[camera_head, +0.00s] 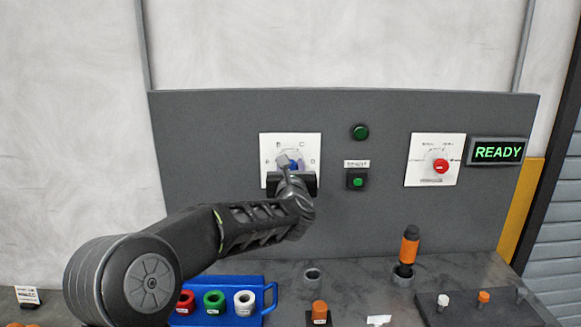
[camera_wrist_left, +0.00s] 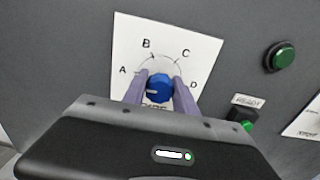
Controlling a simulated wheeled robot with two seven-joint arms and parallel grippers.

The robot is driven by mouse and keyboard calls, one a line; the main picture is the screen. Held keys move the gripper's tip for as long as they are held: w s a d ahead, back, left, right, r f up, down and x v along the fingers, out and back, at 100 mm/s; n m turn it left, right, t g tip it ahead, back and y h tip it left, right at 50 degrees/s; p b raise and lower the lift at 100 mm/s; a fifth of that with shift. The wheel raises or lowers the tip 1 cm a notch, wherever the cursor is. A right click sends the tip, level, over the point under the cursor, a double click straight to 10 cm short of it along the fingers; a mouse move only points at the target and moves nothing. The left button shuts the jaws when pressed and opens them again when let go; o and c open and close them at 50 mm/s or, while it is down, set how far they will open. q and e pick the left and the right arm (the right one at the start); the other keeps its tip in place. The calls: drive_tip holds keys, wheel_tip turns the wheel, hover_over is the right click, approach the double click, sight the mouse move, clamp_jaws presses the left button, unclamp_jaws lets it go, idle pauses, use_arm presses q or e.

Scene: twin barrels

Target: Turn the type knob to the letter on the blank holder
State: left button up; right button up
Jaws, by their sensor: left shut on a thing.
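The blue type knob (camera_wrist_left: 158,90) sits on a white plate (camera_wrist_left: 185,50) lettered A, B, C and D around an arc. In the left wrist view a pale mark shows on the knob's left side, roughly towards A. My left gripper (camera_wrist_left: 160,94) is shut on the knob, one finger on each side. In the head view the left gripper (camera_head: 291,170) covers most of the knob and the plate's lower part. An orange blank (camera_head: 319,308) stands in a small dark holder (camera_head: 319,321) at the bottom; its label is too small to read. My right gripper is out of view.
A red knob (camera_head: 440,166) on another plate, green buttons (camera_head: 358,182) and a READY display (camera_head: 498,151) share the grey panel. Below are a blue tray (camera_head: 262,281) with red, green and white rings, an orange-handled tool (camera_head: 409,248) and a dark peg board (camera_head: 490,312).

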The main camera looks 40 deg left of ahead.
use_arm(q)
clamp_jaws()
